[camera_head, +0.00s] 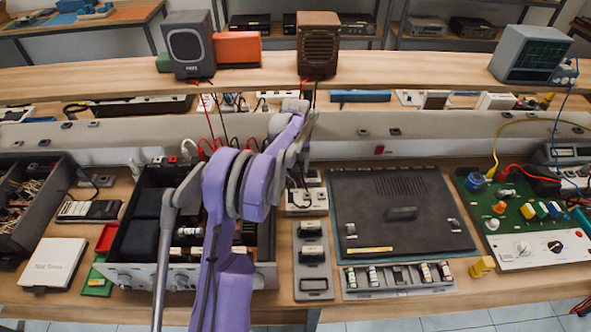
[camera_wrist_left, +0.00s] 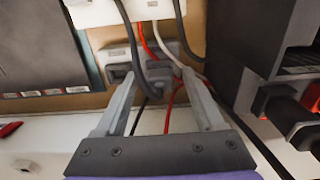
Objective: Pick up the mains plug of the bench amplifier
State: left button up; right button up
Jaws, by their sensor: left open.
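The open chassis with front knobs (camera_head: 150,277), which looks like the bench amplifier, stands left of centre, partly behind my purple left arm. A pale socket block (camera_head: 303,200) with a dark cable on it sits just right of the chassis. In the left wrist view, a pale grey block (camera_wrist_left: 122,60) and dark, red and white cables lie beyond my left gripper (camera_wrist_left: 163,92). I cannot tell which cable end is the mains plug. No grip on anything shows. My right gripper is out of view.
A dark flat device (camera_head: 400,185) on a mat lies right of the socket block. A green circuit board (camera_head: 510,210) is at the right. A raised shelf (camera_head: 400,72) with speakers runs behind. Cables hang around the gripper.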

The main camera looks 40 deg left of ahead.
pick_arm(q)
grip_shut()
jog(key=shift+r, duration=0.1)
dwell(0.3)
